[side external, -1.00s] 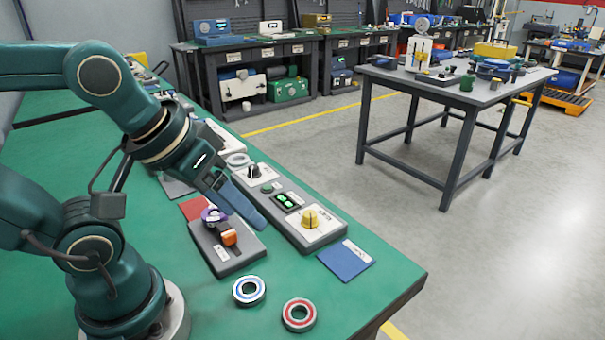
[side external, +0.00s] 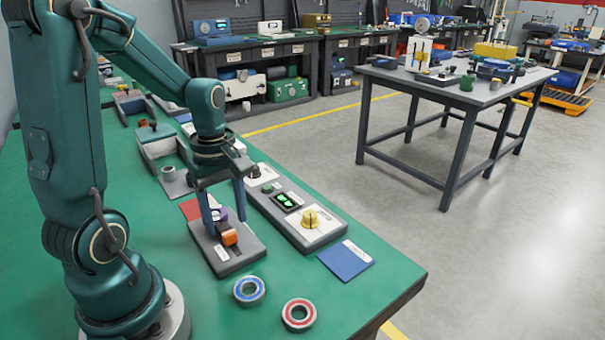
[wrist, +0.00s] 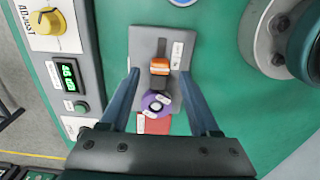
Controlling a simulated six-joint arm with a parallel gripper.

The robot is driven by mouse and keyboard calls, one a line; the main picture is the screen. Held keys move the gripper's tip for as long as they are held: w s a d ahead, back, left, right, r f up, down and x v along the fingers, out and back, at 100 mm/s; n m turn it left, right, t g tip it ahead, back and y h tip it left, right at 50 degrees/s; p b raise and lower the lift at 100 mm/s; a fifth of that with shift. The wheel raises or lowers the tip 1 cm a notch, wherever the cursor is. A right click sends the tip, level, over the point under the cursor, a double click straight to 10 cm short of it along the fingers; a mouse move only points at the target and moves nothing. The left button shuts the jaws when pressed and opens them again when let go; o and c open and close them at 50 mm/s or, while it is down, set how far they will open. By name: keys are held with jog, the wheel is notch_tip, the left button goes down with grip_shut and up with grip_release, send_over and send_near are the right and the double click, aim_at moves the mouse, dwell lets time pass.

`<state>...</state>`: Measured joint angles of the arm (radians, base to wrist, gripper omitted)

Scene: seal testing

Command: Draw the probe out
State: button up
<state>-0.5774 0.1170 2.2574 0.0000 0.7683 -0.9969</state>
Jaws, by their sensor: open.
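A grey fixture (side external: 222,258) with a slot lies on the green bench. An orange block (side external: 229,238) sits on its slot, and a purple ring-like part (side external: 219,214) with pale marks is just behind it. Which part is the probe I cannot tell for sure; the orange block is the likely one. My gripper (side external: 226,230) points down over the fixture, open and empty. In the wrist view its two fingers (wrist: 160,75) stand on either side, with the orange block (wrist: 160,67) between the tips and the purple part (wrist: 157,103) nearer the palm. Contact is not visible.
A long control box (side external: 290,210) with a yellow knob and green display runs close on the right. A red pad (side external: 191,209) lies behind the fixture and a blue pad (side external: 345,260) to the right. A blue ring (side external: 249,291) and a red ring (side external: 299,314) lie in front.

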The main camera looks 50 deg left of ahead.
aim_at(229, 233)
jog(key=shift+f, duration=1.65)
grip_shut()
